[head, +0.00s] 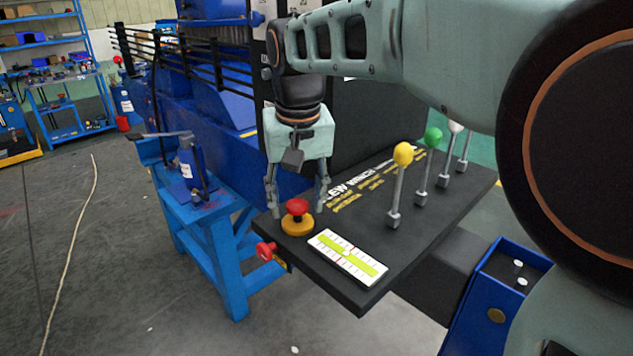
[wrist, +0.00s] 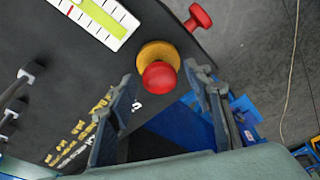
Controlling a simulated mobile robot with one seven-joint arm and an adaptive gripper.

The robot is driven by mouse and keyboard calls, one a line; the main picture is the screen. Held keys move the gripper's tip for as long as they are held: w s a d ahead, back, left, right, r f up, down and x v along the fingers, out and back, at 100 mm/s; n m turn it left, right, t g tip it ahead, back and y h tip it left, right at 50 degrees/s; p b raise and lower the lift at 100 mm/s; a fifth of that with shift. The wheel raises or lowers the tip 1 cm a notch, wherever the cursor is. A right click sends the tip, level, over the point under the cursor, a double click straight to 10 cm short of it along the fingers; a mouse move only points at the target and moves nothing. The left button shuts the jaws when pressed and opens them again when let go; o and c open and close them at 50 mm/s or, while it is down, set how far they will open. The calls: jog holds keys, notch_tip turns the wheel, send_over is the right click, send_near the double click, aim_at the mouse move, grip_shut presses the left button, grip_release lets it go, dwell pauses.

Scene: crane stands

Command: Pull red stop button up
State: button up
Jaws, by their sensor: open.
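The red stop button (head: 297,207) is a red mushroom knob on a yellow round base (head: 298,226) at the near left corner of the black control panel (head: 360,285). My gripper (head: 297,212) is open and empty, pointing down, with one finger on each side of the button in the head view. The fingers also show in the wrist view (wrist: 163,88). I see no contact with the button.
A second red knob (head: 265,251) sticks out from the panel's left edge. A white and yellow-green level gauge (head: 347,257) lies beside the button. Levers with yellow (head: 403,154), green (head: 433,137) and white knobs rise to the right. A blue stand (head: 225,265) is at left.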

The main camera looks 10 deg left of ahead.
aim_at(298, 203)
jog(key=shift+r+p, duration=2.95)
jog(key=shift+r, duration=0.6)
jog(key=shift+f, duration=0.1)
jog(key=shift+d, duration=0.1)
